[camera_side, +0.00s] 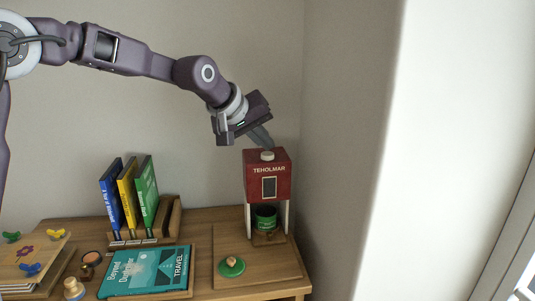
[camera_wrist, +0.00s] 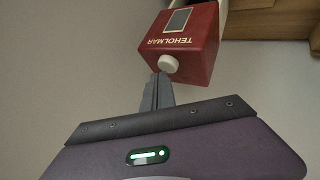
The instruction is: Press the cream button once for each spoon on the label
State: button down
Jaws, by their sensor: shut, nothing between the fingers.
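The red machine marked TEHOLMAR (camera_side: 268,183) stands on white legs on a wooden board. The round cream button (camera_side: 267,156) is on its top; it also shows in the wrist view (camera_wrist: 168,64). A dark label panel (camera_side: 269,187) is on the machine's front; its pictures are too small to read, and I cannot make out any spoons. A green container (camera_side: 265,216) sits under the machine. My gripper (camera_side: 268,145) is shut and empty, with its fingertips just above the button. In the wrist view the fingertips (camera_wrist: 158,76) appear close beside the button; I cannot tell whether they touch.
Blue, yellow and green cases (camera_side: 129,198) stand in a wooden rack at the left of the machine. A teal TRAVEL book (camera_side: 147,271) lies in front. A green lid with a knob (camera_side: 231,267) lies on the board. A wall rises close to the machine's right.

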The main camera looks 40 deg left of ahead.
aim_at(265, 155)
jog(key=shift+f, duration=0.65)
dwell(0.6)
jog(key=shift+r, duration=1.1)
jog(key=shift+r, duration=0.1)
jog(key=shift+r, duration=2.4)
dwell(0.4)
notch_tip(265, 155, up, 4)
jog(key=shift+f, duration=0.1)
jog(key=shift+f, duration=0.1)
